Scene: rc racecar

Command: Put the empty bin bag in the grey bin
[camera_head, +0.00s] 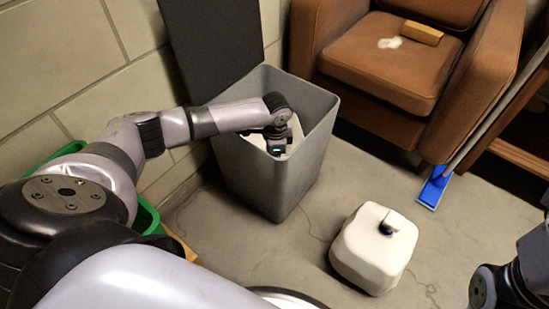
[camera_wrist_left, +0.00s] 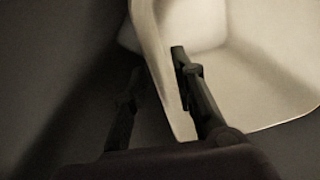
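The grey bin (camera_head: 285,185) stands on the floor against the wall, its top open. My left gripper (camera_head: 277,147) reaches down inside it. A white thing, apparently the empty bin bag (camera_head: 291,134), shows in the bin around the gripper, mostly hidden by it. In the left wrist view the pale bag (camera_wrist_left: 255,85) is spread open inside the dark bin. The left gripper's two fingers (camera_wrist_left: 157,62) stand apart, with the bag's edge between them; a dark gap separates the left finger from it. My right arm shows at the lower right, its fingers out of view.
A cream, rounded block-like thing with a small knob (camera_head: 373,250) sits on the floor right of the bin. A brown armchair (camera_head: 385,65) stands behind. A blue mop or broom (camera_head: 434,187) leans right. A green container (camera_head: 146,217) is at left.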

